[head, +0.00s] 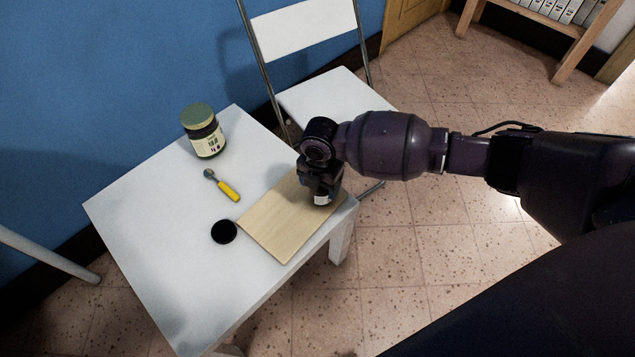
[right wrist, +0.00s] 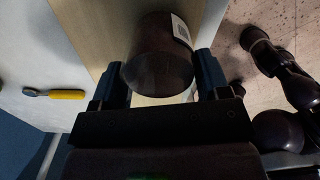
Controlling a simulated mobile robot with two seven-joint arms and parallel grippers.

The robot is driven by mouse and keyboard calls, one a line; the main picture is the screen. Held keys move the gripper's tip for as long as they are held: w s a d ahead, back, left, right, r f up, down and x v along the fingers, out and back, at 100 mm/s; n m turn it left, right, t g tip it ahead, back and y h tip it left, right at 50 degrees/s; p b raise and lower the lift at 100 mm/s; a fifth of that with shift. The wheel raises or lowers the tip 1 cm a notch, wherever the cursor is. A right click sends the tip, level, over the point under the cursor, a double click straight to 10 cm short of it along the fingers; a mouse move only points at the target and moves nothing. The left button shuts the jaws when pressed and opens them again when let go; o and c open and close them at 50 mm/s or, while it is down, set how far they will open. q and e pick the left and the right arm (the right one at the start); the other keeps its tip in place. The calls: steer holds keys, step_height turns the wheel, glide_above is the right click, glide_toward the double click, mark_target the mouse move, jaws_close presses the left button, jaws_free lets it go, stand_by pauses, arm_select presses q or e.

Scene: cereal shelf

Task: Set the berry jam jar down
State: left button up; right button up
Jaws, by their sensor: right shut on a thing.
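My right gripper (head: 320,188) is over the right end of the wooden board (head: 284,228). It is shut on a dark jar with a white label, which I take as the berry jam jar (head: 322,199). In the right wrist view the jar (right wrist: 158,62) sits between the two fingers, with the board behind it. The gripper hides most of the jar in the head view, and I cannot tell whether its base touches the board. My left gripper is not in view.
A jar with a green lid (head: 205,131) stands at the table's back. A yellow-handled tool (head: 228,190) and a black disc (head: 224,231) lie left of the board. The white table (head: 150,235) is bare at the front left. A white chair (head: 320,95) stands behind.

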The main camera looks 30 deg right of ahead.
steer(key=shift+f, duration=0.25)
steer(key=shift+w+r, duration=0.1)
steer(key=shift+r, duration=0.05)
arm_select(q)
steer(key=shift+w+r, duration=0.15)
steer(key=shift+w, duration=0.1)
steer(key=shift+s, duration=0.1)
arm_select(e)
steer(key=o, duration=1.2)
steer(key=shift+f, duration=0.2)
steer(key=shift+c, duration=0.2)
step_height(320, 180, up, 5)
steer(key=shift+w+p, duration=0.15)
steer(key=shift+p, duration=0.7)
step_height(320, 180, up, 6)
steer(key=shift+f+p, duration=0.1)
steer(key=shift+p, duration=0.85)
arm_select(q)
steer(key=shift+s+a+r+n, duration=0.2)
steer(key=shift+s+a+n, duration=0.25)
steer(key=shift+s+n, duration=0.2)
arm_select(e)
steer(key=shift+s+r, duration=0.2)
steer(key=shift+r, duration=0.6)
